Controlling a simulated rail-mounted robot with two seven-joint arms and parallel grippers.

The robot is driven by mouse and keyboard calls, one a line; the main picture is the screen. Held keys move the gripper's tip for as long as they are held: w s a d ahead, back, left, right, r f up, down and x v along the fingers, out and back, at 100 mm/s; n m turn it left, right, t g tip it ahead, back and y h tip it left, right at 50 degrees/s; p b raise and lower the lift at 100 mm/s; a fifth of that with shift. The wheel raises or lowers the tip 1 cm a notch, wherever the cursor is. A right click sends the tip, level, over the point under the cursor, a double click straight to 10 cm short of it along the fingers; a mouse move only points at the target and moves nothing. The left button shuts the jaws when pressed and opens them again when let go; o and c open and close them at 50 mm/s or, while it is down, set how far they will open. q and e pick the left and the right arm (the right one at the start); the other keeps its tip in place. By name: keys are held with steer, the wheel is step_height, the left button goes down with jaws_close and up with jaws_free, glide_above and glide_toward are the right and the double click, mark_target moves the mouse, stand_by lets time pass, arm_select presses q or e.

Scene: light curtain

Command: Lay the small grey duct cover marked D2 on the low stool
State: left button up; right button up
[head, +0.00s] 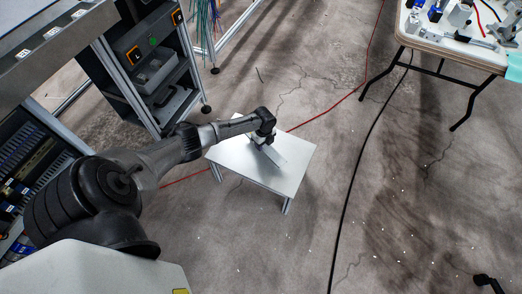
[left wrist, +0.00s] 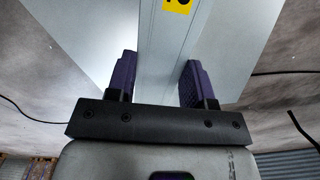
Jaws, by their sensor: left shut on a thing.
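My left gripper (head: 262,140) is over the low stool (head: 228,152), a pale square top on short legs. It is shut on the small grey duct cover (head: 272,157), a narrow pale strip that points down and right over the stool top. In the left wrist view the cover (left wrist: 160,45) stands between the purple fingers of the gripper (left wrist: 157,75), and a yellow label on it is cut off by the frame edge, with only part of its mark readable. The pale stool top (left wrist: 85,35) spreads behind it. Whether the cover touches the stool I cannot tell.
A red cable (head: 340,103) runs on the floor behind and under the stool. A black cable (head: 345,200) lies to its right. A cabinet (head: 150,65) stands behind left, and a cluttered table (head: 455,48) stands at the back right. The stool top around the cover looks bare.

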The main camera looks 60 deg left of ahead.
arm_select(q)
steer(key=shift+s+a+f, duration=0.25)
steer(key=shift+a+f, duration=0.15)
steer(key=shift+a, duration=0.1)
step_height(320, 180, down, 4)
steer(key=b, duration=0.3)
steer(key=shift+b, duration=0.4)
steer(key=o, duration=0.6)
steer(key=shift+c, duration=0.2)
steer(key=o, duration=0.5)
steer(key=shift+c, duration=0.2)
